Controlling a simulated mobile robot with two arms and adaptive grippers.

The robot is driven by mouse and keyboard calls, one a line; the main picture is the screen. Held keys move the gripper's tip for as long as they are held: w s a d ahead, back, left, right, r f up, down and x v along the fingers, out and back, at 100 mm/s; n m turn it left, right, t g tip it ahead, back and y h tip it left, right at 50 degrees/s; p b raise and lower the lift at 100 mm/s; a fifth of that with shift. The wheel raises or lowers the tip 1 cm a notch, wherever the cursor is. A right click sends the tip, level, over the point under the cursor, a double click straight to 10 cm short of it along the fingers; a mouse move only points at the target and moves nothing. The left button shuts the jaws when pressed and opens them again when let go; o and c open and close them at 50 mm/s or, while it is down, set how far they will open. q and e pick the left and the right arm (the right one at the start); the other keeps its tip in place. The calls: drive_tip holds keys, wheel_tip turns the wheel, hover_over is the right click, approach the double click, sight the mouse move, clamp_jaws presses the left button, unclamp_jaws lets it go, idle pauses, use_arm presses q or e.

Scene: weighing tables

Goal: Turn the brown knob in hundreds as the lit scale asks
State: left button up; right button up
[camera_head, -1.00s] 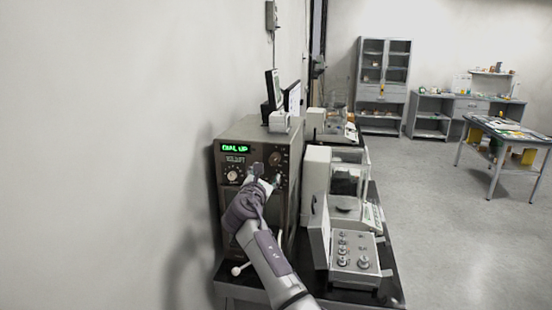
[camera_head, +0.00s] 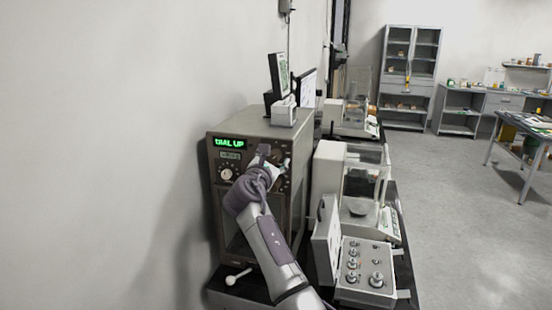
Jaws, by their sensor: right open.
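The lit scale (camera_head: 293,128) is a tall grey-brown cabinet on the dark table, with a green display (camera_head: 229,142) that reads "DIAL UP". A round dial (camera_head: 227,174) with a pale ring shows on the left of its front panel. My right gripper (camera_head: 268,157) is at the right part of the panel, in front of the knobs there. It is open; its fingers and wrist cover part of the panel. A brown knob cannot be made out clearly, and I cannot tell whether the fingers touch one. My left gripper is not in view.
An open case of metal weights (camera_head: 366,268) stands at the table's front right. A glass-sided balance (camera_head: 327,172) is behind it, with another balance (camera_head: 347,119) farther back. A pale-knobbed lever (camera_head: 232,279) sticks out at the cabinet's foot. A wall closes the left; floor is free at right.

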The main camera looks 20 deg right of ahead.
drive_tip(key=shift+s+a+r, duration=0.1)
drive_tip(key=shift+s+a, duration=0.05)
drive_tip(key=shift+c, duration=0.5)
clamp_jaws()
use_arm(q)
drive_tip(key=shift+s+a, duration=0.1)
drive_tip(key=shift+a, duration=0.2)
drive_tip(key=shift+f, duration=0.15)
use_arm(e)
drive_tip(key=m+b, duration=0.3)
drive_tip(key=m, duration=0.1)
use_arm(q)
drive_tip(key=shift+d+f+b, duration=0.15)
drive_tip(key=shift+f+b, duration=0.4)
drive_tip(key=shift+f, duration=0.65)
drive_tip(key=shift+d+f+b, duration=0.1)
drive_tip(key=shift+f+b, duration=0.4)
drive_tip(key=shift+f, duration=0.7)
use_arm(e)
drive_tip(key=shift+m, duration=1.9)
